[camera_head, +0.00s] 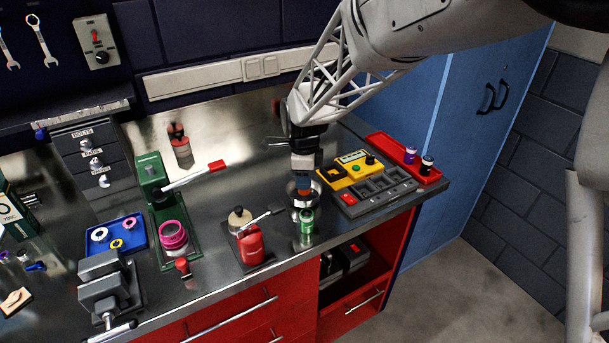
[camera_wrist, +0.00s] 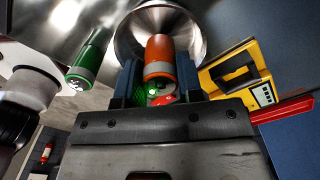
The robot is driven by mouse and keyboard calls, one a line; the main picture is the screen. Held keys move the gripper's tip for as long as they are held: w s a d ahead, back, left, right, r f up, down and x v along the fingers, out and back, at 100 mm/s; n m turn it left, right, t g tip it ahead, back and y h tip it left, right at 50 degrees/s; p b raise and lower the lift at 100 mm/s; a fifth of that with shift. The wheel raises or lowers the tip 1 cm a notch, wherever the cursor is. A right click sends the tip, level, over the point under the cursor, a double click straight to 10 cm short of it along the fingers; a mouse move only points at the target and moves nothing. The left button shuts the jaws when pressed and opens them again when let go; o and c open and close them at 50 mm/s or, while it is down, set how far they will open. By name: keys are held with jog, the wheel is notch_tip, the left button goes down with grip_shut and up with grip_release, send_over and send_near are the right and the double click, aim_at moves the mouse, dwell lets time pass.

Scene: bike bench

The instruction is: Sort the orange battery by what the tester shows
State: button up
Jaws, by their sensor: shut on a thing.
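My gripper (camera_head: 304,178) is shut on the orange battery (camera_wrist: 159,50), which shows between the fingers in the wrist view. In the head view my gripper is over a shiny metal bowl (camera_head: 293,203), also behind the battery in the wrist view (camera_wrist: 195,32). I cannot tell whether the battery touches the bowl. The yellow tester (camera_head: 368,178) stands to the right of my gripper, with a pale display, a green button and a black knob. It also shows in the wrist view (camera_wrist: 251,51). Its display has dark marks too small to read surely.
A green battery (camera_head: 306,224) stands in front of the bowl. A grey tray with compartments (camera_head: 372,208) and a red button lies before the tester. A red tray (camera_head: 387,144) behind holds a purple (camera_head: 410,154) and a black battery (camera_head: 427,165).

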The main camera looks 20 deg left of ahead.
jog(key=shift+f, duration=0.75)
dwell(0.8)
jog(key=o, duration=1.1)
jog(key=shift+o, duration=0.2)
jog(key=shift+r, duration=0.15)
jog(key=shift+r, duration=3.75)
